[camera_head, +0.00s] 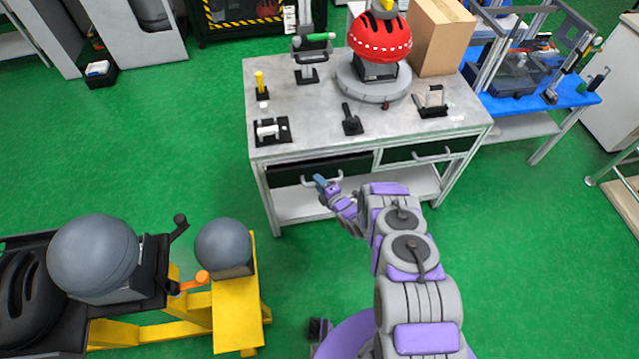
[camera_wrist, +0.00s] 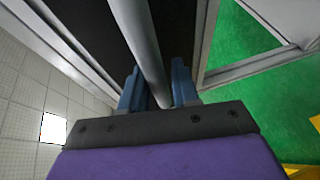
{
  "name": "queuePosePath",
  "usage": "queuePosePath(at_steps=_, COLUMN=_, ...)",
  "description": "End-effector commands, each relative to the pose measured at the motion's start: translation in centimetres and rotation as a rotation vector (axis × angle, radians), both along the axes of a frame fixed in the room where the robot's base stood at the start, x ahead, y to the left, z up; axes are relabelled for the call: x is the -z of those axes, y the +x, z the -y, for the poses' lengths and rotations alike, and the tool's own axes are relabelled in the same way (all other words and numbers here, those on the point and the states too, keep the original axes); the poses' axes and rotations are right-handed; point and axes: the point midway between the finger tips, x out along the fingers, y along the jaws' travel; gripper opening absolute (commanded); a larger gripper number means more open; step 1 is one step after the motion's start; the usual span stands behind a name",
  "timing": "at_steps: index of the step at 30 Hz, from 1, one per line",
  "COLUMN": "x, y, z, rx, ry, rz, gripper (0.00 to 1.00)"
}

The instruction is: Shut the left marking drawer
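The workbench (camera_head: 290,116) has two drawers side by side under its top. The left drawer (camera_head: 350,166) has a dark front and a pale bar handle (camera_head: 307,182). How far it stands out is hard to tell. My gripper (camera_head: 322,183) is at this handle, at the front of the bench. In the wrist view, the handle bar (camera_wrist: 141,40) runs between the two blue fingers of my gripper (camera_wrist: 158,88). The fingers are apart, one on each side of the bar. I cannot tell whether they press on it. My arm hides part of the drawer's lower edge.
The right drawer (camera_head: 425,151) has its own handle. On the bench stand a red helmet (camera_head: 380,38), a cardboard box (camera_head: 440,38) and several small fixtures. A yellow stand (camera_head: 237,312) with grey spheres is at lower left. Green floor (camera_head: 170,150) is free left of the bench.

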Motion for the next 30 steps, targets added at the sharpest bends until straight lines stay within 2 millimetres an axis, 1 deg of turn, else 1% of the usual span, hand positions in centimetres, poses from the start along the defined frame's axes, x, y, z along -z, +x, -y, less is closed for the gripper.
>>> queuePosePath(at_steps=1, x=0.0, y=0.0, z=0.0, rx=0.000, ry=0.000, rz=0.000, gripper=0.25)
queuePosePath(at_steps=9, x=0.1, y=0.0, z=0.1, rx=0.002, ry=0.000, rz=-0.001, gripper=0.00)
queuePosePath(at_steps=22, x=0.3, y=0.2, z=0.3, rx=0.005, ry=-0.002, rz=-0.004, gripper=0.00)
queuePosePath(at_steps=26, x=0.5, y=1.3, z=0.0, rx=0.004, ry=-0.002, rz=-0.004, gripper=0.00)
queuePosePath(at_steps=30, x=0.5, y=3.1, z=-0.5, rx=0.005, ry=-0.002, rz=-0.001, gripper=0.00)
